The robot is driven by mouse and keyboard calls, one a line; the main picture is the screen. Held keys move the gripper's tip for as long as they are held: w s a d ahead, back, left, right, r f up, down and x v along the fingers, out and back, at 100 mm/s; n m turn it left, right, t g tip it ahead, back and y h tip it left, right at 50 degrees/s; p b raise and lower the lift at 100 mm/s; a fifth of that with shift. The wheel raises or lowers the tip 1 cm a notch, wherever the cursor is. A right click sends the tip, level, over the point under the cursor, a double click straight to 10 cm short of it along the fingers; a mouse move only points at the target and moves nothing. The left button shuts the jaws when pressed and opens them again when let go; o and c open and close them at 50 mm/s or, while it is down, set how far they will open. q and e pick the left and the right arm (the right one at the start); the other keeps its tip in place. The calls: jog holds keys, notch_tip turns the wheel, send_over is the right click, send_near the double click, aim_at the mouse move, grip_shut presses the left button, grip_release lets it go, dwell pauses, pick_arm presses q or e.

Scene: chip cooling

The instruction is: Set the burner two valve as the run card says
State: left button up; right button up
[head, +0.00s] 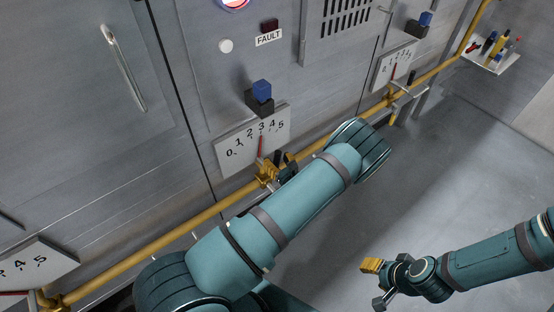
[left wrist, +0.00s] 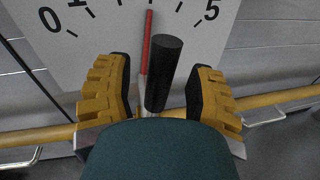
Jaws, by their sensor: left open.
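A white dial plate (head: 232,158) numbered 0 to 5 is on the grey panel in the middle of the head view. Its red pointer (head: 261,146) stands close to the 3. Below it is a valve with a black handle (left wrist: 164,72), on the yellow pipe. My left gripper (head: 277,168) is at this valve. In the left wrist view its yellow-padded fingers (left wrist: 158,98) are open, one on each side of the handle, with gaps visible. My right gripper (head: 377,283) hangs over the floor, fingers apart and empty. No label naming burner two and no run card are readable.
Another dial (head: 394,68) with a valve is up to the right, and part of a third (head: 35,268) is at lower left. The yellow pipe (head: 140,255) runs along the panel. A shelf (head: 490,62) with small tools is at far right. The grey floor (head: 450,150) is clear.

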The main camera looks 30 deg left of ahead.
pick_arm(q)
jog(key=v, duration=1.1)
jog(key=shift+d, duration=0.2)
jog(key=shift+s+a, duration=0.1)
jog(key=shift+s, duration=0.15)
jog(key=s+a+f+n+g+h, duration=0.1)
jog(key=s+a+f+n+g, duration=0.1)
jog(key=s+f+n+g, duration=0.25)
jog(key=s+a+f+n+g+h, duration=0.1)
jog(key=s+n+g+h, duration=0.15)
jog(key=s+g, duration=0.45)
jog(key=s+d+f+n+g+h, duration=0.25)
jog(key=s+d+n+h, duration=0.3)
jog(key=s, duration=0.35)
jog(key=d+r+n+h, duration=0.3)
jog(key=d+n+h, duration=0.5)
jog(key=d, duration=0.1)
jog(key=w+r+n+t+h, duration=0.1)
jog(key=w+r+n+t, duration=0.3)
jog(key=w+n+t, duration=0.2)
jog(key=shift+w+a+n, duration=0.25)
jog(key=shift+w+n, duration=0.6)
jog(key=shift+w, duration=0.05)
